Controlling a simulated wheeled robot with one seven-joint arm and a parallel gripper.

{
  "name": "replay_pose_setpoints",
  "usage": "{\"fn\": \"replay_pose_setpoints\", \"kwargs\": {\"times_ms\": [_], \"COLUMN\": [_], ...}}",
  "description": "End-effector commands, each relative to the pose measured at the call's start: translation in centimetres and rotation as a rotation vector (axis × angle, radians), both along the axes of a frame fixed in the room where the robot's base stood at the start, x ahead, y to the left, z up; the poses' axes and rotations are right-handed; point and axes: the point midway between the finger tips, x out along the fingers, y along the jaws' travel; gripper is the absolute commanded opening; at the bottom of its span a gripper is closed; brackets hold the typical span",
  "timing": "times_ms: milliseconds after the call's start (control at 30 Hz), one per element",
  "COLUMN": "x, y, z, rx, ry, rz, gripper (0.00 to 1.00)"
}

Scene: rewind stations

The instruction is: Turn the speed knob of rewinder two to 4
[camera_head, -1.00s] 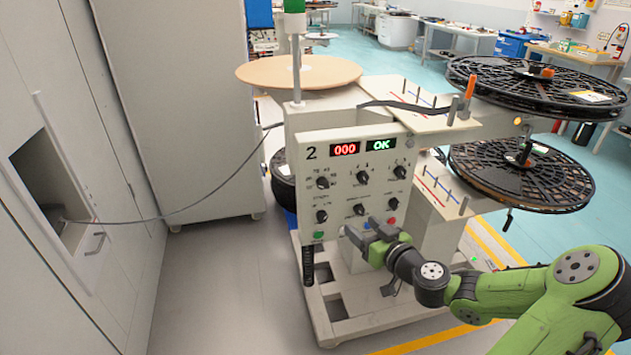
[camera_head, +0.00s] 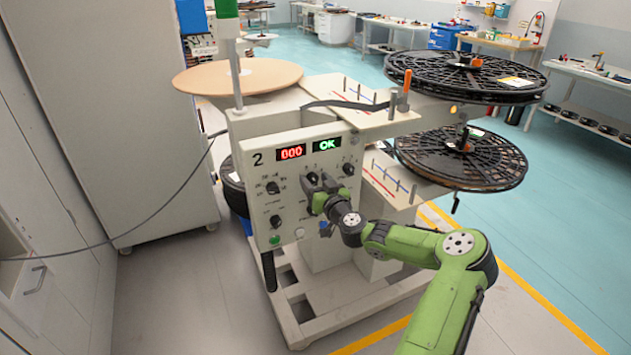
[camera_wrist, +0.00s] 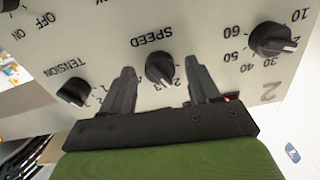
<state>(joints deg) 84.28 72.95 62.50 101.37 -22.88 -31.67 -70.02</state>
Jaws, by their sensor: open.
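Rewinder two's cream panel (camera_head: 258,205), marked 2, faces me in the head view, with a red 000 display (camera_head: 291,153) and a green OK display (camera_head: 327,145). My gripper (camera_wrist: 160,66) is open at the panel, its fingers on either side of the black speed knob (camera_wrist: 160,69); contact cannot be told. The wrist view is upside down. The knob's pale mark points toward the picture bottom, near small numerals; the exact setting is unclear. In the head view my gripper (camera_head: 314,183) largely covers this knob in the middle of the top row.
In the wrist view the tension knob (camera_wrist: 75,91) is left of my fingers, and a knob marked 10 to 60 (camera_wrist: 272,41) is right. Black reels (camera_head: 460,158) overhang at right in the head view. A grey cabinet (camera_head: 110,120) stands left; floor is open at right.

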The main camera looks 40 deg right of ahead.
Motion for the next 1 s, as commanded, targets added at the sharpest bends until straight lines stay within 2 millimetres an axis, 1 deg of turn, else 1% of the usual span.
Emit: {"fn": "replay_pose_setpoints", "kwargs": {"times_ms": [67,267,367,633,867,1000], "x": [0.35,0.36,0.35,0.32,0.31,0.31], "y": [-0.09,-0.1,-0.1,-0.1,-0.11,-0.12], "z": [-0.03,-0.05,-0.04,-0.04,-0.03,-0.01], "rx": [0.001,0.0,0.0,-0.001,0.014,0.059], "ry": [0.001,0.001,0.001,0.001,-0.003,-0.016], "rz": [0.0,0.0,0.0,0.0,0.0,0.0], "gripper": [0.61,0.61,0.47,0.06,0.05,0.05]}}
